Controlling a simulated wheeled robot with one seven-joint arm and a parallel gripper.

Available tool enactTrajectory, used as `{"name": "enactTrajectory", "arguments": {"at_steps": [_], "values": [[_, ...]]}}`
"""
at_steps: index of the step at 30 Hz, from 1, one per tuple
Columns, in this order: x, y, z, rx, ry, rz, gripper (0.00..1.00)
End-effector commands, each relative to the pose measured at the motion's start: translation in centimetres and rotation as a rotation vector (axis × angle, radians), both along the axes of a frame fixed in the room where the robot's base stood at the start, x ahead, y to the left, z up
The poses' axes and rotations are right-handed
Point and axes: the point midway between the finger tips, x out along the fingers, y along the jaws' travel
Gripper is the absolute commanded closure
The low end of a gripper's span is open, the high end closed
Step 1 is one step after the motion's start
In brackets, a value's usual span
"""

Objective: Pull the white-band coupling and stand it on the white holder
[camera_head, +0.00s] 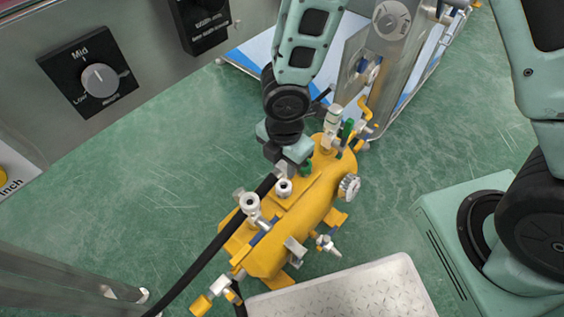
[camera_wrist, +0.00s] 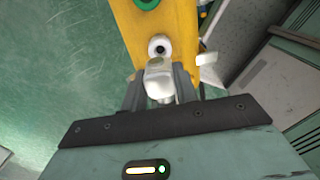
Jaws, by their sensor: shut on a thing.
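My gripper (camera_head: 284,170) points down at the top of the yellow tank (camera_head: 318,205). In the wrist view my gripper (camera_wrist: 160,88) is shut on a pale metal coupling (camera_wrist: 159,80), with one finger on each side. A white band on it is not clear. A round pale fitting (camera_wrist: 159,45) stands on the yellow body just beyond the coupling; I cannot tell whether they touch. In the head view the held piece is mostly hidden by the gripper. A round metal fitting (camera_head: 283,188) and a taller one (camera_head: 252,203) stand nearby. I cannot tell which is the white holder.
A black hose (camera_head: 205,258) runs from near the gripper to the lower left. A pale upright fitting (camera_head: 333,117) and a green piece (camera_head: 347,128) stand at the tank's far end. A gauge (camera_head: 349,187) juts out right. A metal plate (camera_head: 345,290) lies in front. Green floor is open left.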

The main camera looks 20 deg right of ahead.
Motion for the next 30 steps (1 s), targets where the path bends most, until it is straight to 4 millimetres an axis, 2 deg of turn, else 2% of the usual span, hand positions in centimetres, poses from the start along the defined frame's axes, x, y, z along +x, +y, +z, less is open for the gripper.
{"name": "enactTrajectory", "arguments": {"at_steps": [15, 30], "values": [[0.0, 0.0, -4.6, 0.000, 0.000, 0.001, 1.00], [0.0, 0.0, -5.1, 0.000, 0.000, 0.001, 1.00]]}}
